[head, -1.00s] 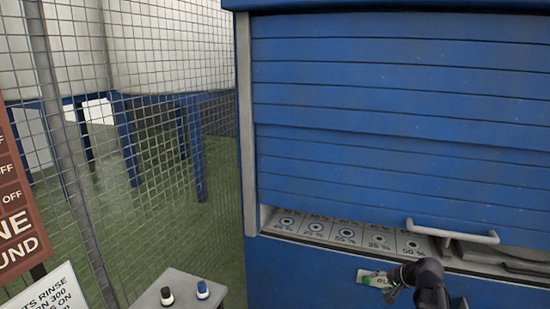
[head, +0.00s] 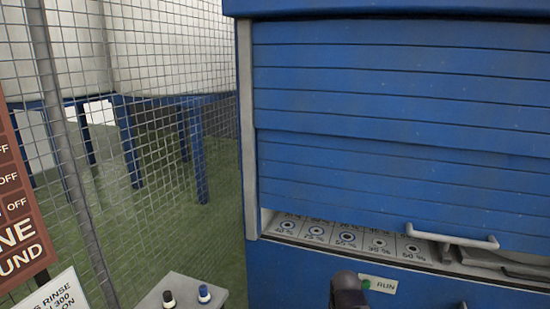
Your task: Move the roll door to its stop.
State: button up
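The blue slatted roll door (head: 400,180) covers most of the cabinet front in the head view. Its lower edge hangs above a narrow open gap, so it is not fully down. A pale bar handle (head: 450,238) sits at the door's lower edge, right of the middle. A dark rounded end of my arm (head: 347,290) shows at the bottom, below and left of the handle and apart from it. Its fingers cannot be made out, so whether my gripper is open or shut is unclear.
Through the gap shows a ledge with several marked round spots (head: 318,231). Below is a RUN label with a green button (head: 378,284). A wire mesh fence (head: 150,150) stands left, with a sign (head: 22,215) and a small grey stand (head: 180,292) with two knobs.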

aim_at(480, 199)
jog(key=k, duration=0.65)
jog(key=z, duration=0.1)
jog(key=i, duration=1.25)
jog(key=z, duration=0.6)
